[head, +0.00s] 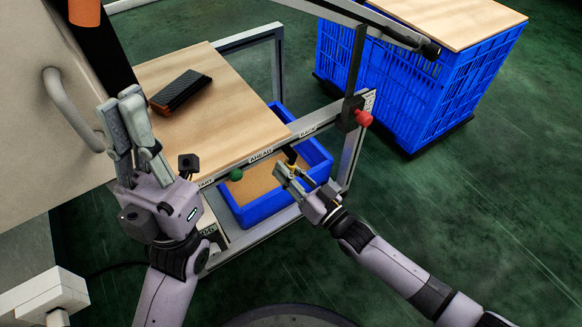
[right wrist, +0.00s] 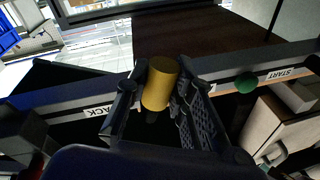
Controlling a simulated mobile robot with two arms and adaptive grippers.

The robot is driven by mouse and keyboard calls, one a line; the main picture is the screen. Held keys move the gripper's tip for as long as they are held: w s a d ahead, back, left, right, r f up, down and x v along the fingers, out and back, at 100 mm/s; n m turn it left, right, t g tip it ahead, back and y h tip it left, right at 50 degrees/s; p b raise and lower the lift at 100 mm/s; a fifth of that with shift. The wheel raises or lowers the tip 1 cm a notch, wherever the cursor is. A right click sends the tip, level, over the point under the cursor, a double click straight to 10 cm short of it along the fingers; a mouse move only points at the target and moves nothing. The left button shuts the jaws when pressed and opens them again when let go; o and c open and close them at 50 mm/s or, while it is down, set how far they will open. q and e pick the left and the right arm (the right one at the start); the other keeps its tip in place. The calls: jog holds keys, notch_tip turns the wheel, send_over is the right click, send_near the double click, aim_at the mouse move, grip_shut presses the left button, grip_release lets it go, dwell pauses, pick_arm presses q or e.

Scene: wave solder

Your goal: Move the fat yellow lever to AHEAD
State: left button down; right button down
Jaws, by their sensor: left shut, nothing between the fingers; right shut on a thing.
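The fat yellow lever (right wrist: 160,84) is a thick yellow cylinder between the fingers of my right gripper (right wrist: 158,95). In the head view the lever's yellow (head: 292,172) shows only slightly, mostly hidden by the right gripper (head: 284,176), in front of the rail between the AHEAD label (head: 261,156) and the BACK label (head: 307,130). The BACK label also shows partly in the right wrist view (right wrist: 97,111), left of the lever; AHEAD is not readable there. My left gripper (head: 131,98) is shut and empty, raised at the left, away from the lever.
A green knob (head: 236,174) is on the rail left of the lever, and a red knob (head: 363,118) to the right. A blue bin (head: 262,209) sits under the wooden top (head: 222,115), which bears a dark block (head: 180,91). A blue crate (head: 423,105) stands behind.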

jog(key=shift+s+a+m, duration=0.1)
jog(key=shift+m, duration=0.2)
jog(key=c, duration=1.4)
grip_release()
jog(key=shift+o, duration=0.2)
jog(key=v, duration=1.2)
